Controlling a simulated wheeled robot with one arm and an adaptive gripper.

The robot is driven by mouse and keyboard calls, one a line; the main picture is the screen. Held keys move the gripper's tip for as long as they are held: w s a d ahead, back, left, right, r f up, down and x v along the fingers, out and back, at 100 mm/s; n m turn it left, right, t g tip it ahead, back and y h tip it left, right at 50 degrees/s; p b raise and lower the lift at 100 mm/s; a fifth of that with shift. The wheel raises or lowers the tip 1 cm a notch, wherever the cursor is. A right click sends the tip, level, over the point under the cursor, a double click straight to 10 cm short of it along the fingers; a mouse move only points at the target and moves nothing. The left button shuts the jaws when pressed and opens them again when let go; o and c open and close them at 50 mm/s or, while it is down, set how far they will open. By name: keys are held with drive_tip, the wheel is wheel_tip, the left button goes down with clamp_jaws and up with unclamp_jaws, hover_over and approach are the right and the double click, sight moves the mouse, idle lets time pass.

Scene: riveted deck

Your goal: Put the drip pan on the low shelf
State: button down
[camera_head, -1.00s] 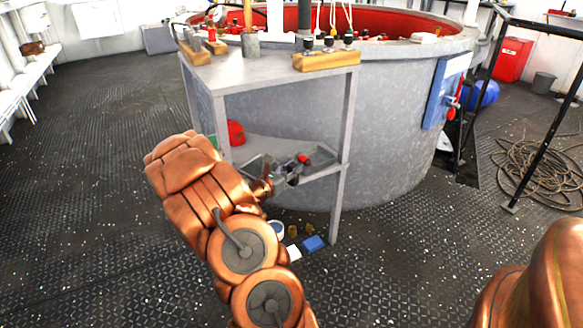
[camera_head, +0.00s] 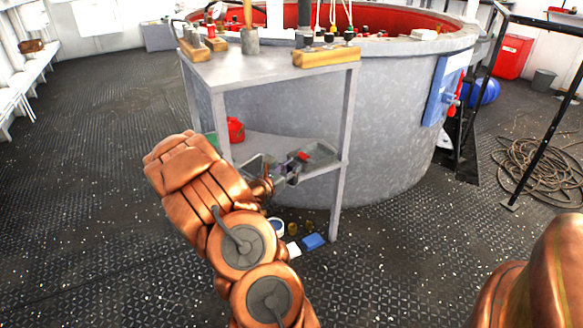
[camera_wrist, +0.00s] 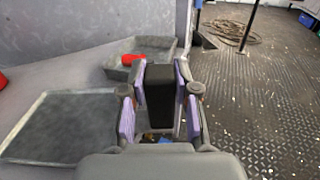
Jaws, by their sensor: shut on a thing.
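My gripper (camera_wrist: 160,105) is at the low shelf (camera_head: 265,148) of the grey stand, and its pads are closed on a black block (camera_wrist: 159,88) in the wrist view. I cannot tell whether the block is part of a pan. A grey, raised-rim pan (camera_wrist: 118,72) lies just past the fingertips and left of them, with a red object (camera_wrist: 126,59) in it; it also shows in the head view (camera_head: 322,153). A shallow grey tray (camera_wrist: 60,125) lies flat to the left of the fingers. I cannot tell which of the two is the drip pan.
The stand's top (camera_head: 255,72) above holds wooden blocks and bottles. A front leg (camera_head: 336,205) is close right of my gripper. A red can (camera_head: 235,130) is on the shelf at left. Small items, including a blue box (camera_head: 313,241), lie on the floor below. A large round tank (camera_head: 400,130) stands behind.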

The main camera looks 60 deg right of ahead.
drive_tip(key=c, duration=0.8)
unclamp_jaws()
drive_tip(key=shift+f, duration=0.1)
drive_tip(key=a, duration=0.4)
drive_tip(key=w+a, duration=0.1)
drive_tip(key=a, duration=0.3)
drive_tip(key=w+a, duration=0.1)
drive_tip(key=a, duration=0.2)
drive_tip(key=shift+w+a, duration=0.15)
drive_tip(key=shift+a, duration=0.25)
